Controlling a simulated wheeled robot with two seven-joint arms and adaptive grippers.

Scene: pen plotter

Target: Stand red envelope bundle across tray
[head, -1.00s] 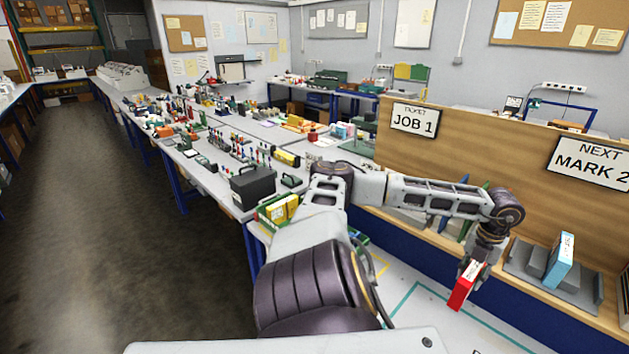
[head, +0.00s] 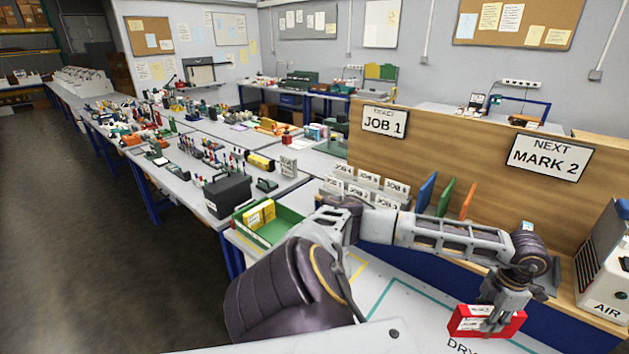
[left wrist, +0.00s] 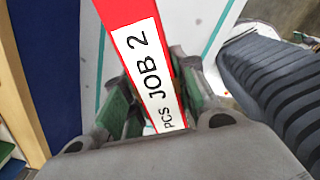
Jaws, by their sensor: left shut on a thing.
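The red envelope bundle (head: 470,324) is in my left gripper (head: 503,306), low over the front right of the bench in the head view. The jaws are shut on it from above and its long side lies crosswise. The left wrist view shows the red bundle (left wrist: 115,12) between the fingers, its white label reading "JOB 2". A green tray (head: 283,230) with yellow bundles (head: 259,214) stands at the left of the bench. The grey holder is hidden behind my left arm; a bit of blue and white (head: 527,227) shows above the arm. My right gripper is out of view.
A teal outline (head: 398,293) marked "DRY" lies near the bundle. Job cards (head: 362,190) and blue, green and orange upright dividers (head: 446,196) stand along the wooden back panel (head: 450,150). A machine marked "AIR" (head: 606,270) stands at right. The bench between tray and outline looks clear.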

